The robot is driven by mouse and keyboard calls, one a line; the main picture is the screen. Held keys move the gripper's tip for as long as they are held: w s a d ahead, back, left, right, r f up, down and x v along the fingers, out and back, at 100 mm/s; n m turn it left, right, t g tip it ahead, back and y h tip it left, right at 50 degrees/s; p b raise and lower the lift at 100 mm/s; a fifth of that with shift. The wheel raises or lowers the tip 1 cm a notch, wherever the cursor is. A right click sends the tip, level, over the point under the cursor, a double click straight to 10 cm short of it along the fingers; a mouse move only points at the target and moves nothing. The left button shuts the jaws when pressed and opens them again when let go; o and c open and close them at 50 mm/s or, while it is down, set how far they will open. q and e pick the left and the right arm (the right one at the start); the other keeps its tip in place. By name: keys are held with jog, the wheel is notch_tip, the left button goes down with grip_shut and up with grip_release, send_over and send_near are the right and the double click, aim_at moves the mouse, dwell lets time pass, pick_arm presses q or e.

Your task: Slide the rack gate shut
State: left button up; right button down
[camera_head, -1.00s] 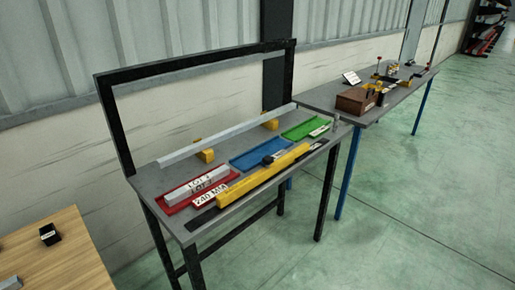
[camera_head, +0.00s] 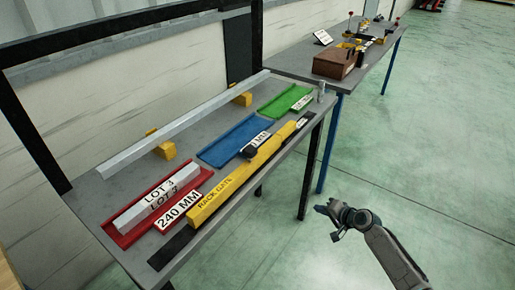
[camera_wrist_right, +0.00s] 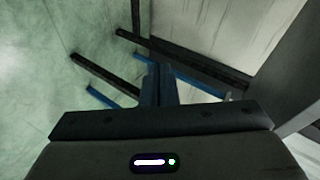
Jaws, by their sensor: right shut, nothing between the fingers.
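The yellow rack gate (camera_head: 232,182), labelled RACK GATE, lies along the front edge of the grey table. A black knob (camera_head: 250,152) stands on it near its middle. A dark track strip (camera_head: 172,246) shows past its near end, and another dark stretch shows at its far end. My right gripper (camera_head: 322,209) is right of the table over the floor, apart from the gate. In the right wrist view its fingers (camera_wrist_right: 158,82) are together and empty, pointing toward table legs and floor. My left gripper is not in view.
Behind the gate are a red tray (camera_head: 118,236) with a grey LOT 3 bar, a blue tray (camera_head: 222,150) and a green tray (camera_head: 275,108). A long grey bar (camera_head: 190,115) rests on yellow blocks behind. A second table (camera_head: 350,80) stands beyond. Floor on the right is clear.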

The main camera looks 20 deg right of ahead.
aim_at(252, 158)
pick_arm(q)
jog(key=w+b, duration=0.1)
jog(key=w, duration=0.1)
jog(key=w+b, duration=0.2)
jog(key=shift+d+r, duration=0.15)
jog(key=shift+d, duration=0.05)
pick_arm(e)
jog(key=a+r+n+y, duration=0.1)
jog(key=a+r+y, duration=0.2)
jog(key=r, duration=0.7)
jog(key=a+r+y, duration=0.3)
jog(key=r, duration=0.7)
jog(key=a+r+n+y, duration=0.1)
jog(key=a+r+y, duration=0.2)
jog(key=r, duration=0.8)
jog(key=shift+w+a+n+y, duration=0.2)
jog(key=shift+a+n+y, duration=0.1)
jog(key=shift+a+y, duration=0.1)
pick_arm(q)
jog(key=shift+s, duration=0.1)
